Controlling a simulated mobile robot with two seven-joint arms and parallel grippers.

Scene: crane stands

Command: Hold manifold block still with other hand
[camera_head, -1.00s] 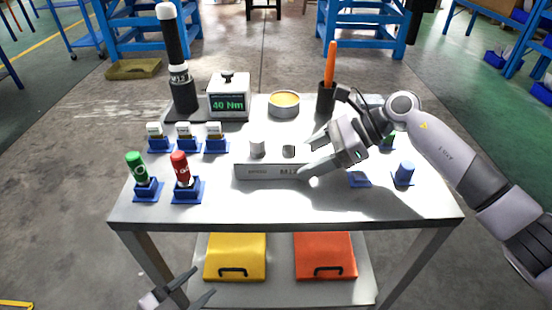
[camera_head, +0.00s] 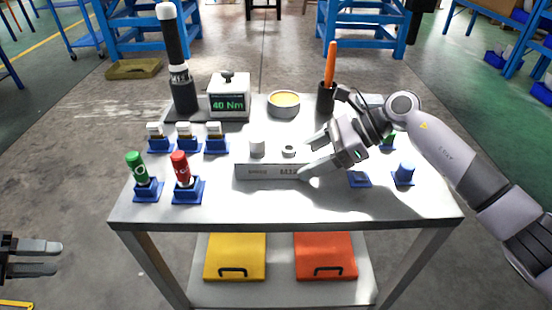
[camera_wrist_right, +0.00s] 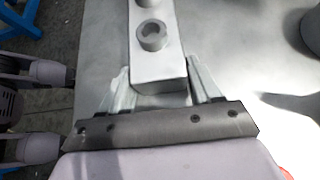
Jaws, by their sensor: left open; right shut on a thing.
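My right gripper (camera_head: 308,160) is shut on the block's right end. In the right wrist view the block (camera_wrist_right: 158,68) runs up between my two fingers (camera_wrist_right: 163,88), and the hollow ring shows on top. My left gripper (camera_head: 50,258) is open and empty, off the table's front left side, far from the block.
On the table (camera_head: 300,208) stand a green-topped tool (camera_head: 138,170), a red-topped tool (camera_head: 182,170), several white-capped pieces in blue holders, a 40 Nm display box (camera_head: 229,98), a round tin (camera_head: 284,104) and a blue cylinder (camera_head: 405,171). Yellow (camera_head: 235,256) and orange (camera_head: 325,256) cases lie below.

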